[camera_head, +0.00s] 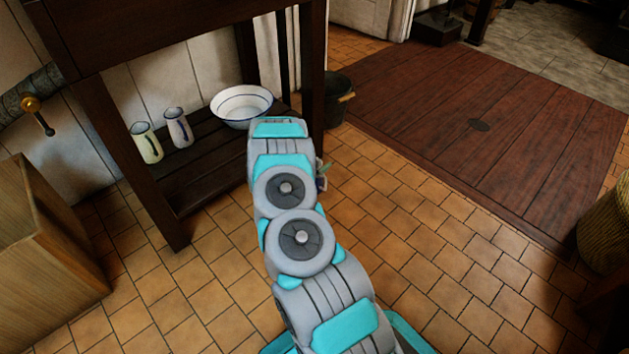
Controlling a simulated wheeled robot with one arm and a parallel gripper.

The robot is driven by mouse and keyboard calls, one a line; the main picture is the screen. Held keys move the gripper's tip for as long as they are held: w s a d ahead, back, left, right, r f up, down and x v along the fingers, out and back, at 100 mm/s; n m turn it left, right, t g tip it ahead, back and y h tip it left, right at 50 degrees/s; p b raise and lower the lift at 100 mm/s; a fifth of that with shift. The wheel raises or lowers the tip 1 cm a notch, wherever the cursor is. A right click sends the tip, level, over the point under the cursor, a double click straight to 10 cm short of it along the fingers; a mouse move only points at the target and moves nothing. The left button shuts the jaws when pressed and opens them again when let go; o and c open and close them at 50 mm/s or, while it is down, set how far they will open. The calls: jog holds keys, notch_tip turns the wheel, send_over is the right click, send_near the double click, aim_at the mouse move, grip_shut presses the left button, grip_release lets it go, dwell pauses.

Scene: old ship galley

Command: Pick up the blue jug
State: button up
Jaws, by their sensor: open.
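Two enamel jugs stand upright side by side on the low shelf of a dark wooden table, at the left in the head view. The left one is a cream-green jug (148,145). My arm reaches up the middle of the picture, to the right of both jugs and apart from them. Its upper end hides my gripper, so I cannot see the fingers. A small part sticks out at the arm's right side, too small to tell what it is.
A white basin with a blue rim (241,103) sits on the same shelf, right of the jugs. The table's front leg (150,190) and overhanging top frame the shelf. A wooden crate (45,260) stands at left, a dark bucket (338,102) behind.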

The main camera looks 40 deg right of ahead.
grip_shut()
dwell(0.8)
